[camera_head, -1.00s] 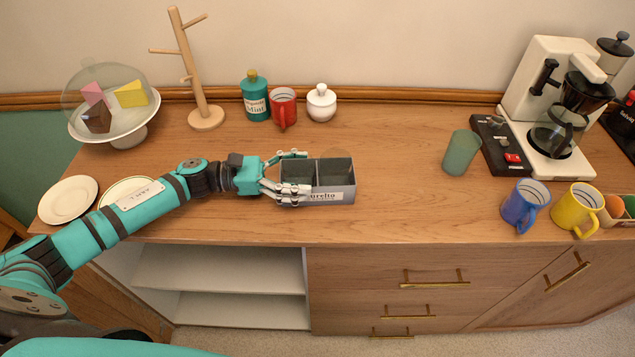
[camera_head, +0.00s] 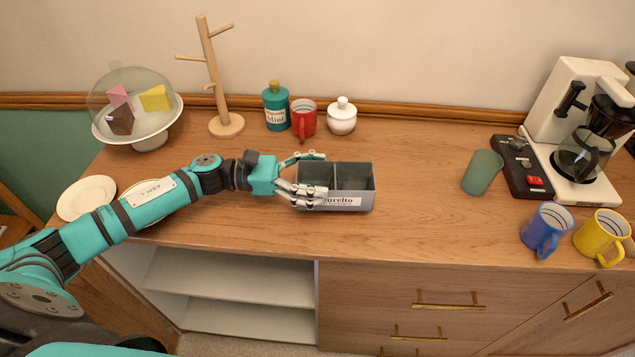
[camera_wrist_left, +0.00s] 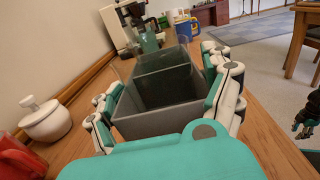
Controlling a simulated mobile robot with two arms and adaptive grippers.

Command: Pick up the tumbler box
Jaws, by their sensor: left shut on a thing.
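The tumbler box (camera_head: 358,202) is a grey, open-topped box with two compartments and a white label on its front. It is upright at the middle of the wooden counter (camera_head: 420,215); I cannot tell whether its bottom touches the wood. My left gripper (camera_head: 308,178) is shut on its left end, with white fingers on the front and back walls. In the left wrist view the box (camera_wrist_left: 165,118) sits between the fingers (camera_wrist_left: 165,105), and both compartments look empty. The box's underside is hidden.
A green tumbler (camera_head: 482,172), a coffee machine (camera_head: 575,130), a blue mug (camera_head: 546,231) and a yellow mug (camera_head: 602,237) stand on the right. Behind are a teal jar (camera_head: 276,107), red mug (camera_head: 303,119), white pot (camera_head: 342,117) and wooden mug tree (camera_head: 226,124). A domed cake stand (camera_head: 150,140) and plates (camera_head: 87,198) are left.

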